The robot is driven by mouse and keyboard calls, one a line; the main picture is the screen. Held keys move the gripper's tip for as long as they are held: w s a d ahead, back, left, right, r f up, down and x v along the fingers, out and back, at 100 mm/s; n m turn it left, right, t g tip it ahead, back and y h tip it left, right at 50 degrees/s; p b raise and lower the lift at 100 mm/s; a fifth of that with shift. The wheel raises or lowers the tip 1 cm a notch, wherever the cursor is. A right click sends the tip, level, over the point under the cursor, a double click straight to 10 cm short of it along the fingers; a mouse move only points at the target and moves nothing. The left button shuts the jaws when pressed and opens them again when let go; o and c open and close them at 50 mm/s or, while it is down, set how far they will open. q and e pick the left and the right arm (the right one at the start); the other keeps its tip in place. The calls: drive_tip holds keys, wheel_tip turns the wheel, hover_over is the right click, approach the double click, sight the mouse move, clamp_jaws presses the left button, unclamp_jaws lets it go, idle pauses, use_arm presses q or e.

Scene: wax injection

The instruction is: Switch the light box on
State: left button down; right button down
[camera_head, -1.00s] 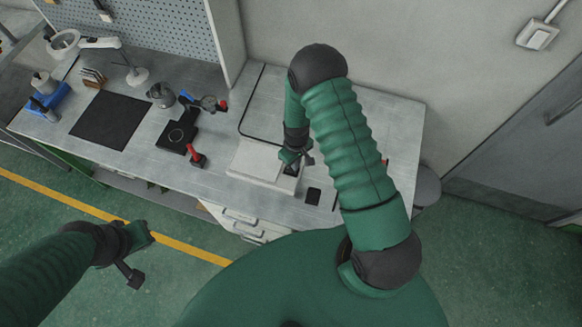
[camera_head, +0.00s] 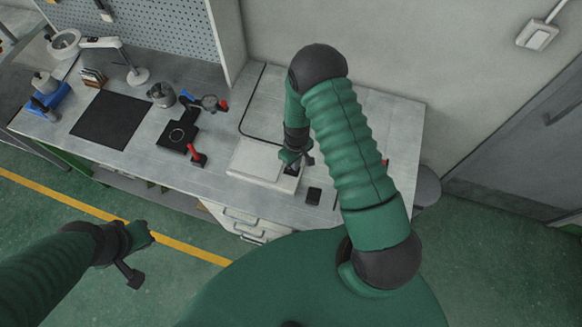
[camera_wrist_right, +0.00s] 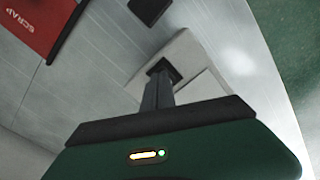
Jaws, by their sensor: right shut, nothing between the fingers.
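The light box (camera_head: 258,160) is a flat pale box on the bench, near its front edge, left of my right forearm. Its top shows no clear glow. My right gripper (camera_head: 298,167) is at the box's right end, pointing down. In the right wrist view its shut, empty fingers (camera_wrist_right: 158,92) reach a small dark square (camera_wrist_right: 172,72) on the pale end of the light box (camera_wrist_right: 192,52). The fingertips overlap the square; whether they press it I cannot tell. My left gripper (camera_head: 132,274) hangs over the floor at the lower left, away from the bench; its jaw state is unclear.
A small dark slab (camera_head: 314,196) lies right of the box. A dark fixture with a red handle (camera_head: 197,155) stands to its left, beside a black mat (camera_head: 110,119). A red object with lettering (camera_wrist_right: 42,25) shows in the right wrist view. Bench behind the box is mostly clear.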

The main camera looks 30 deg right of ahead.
drive_tip(key=shift+f+b, duration=0.8)
drive_tip(key=shift+f, duration=0.1)
idle(0.6)
drive_tip(key=shift+r, duration=0.1)
wheel_tip(320, 180, up, 7)
drive_tip(key=p, duration=0.5)
idle(0.4)
drive_tip(key=shift+w, duration=0.1)
drive_tip(key=s+a+r+m+t+b, duration=0.2)
drive_tip(key=s+a+r+b, duration=0.5)
drive_tip(key=b, duration=0.7)
wheel_tip(320, 180, up, 2)
drive_tip(key=s, duration=0.2)
drive_tip(key=shift+s+a+r+t, duration=0.25)
drive_tip(key=shift+s+t, duration=0.05)
drive_tip(key=shift+s, duration=0.05)
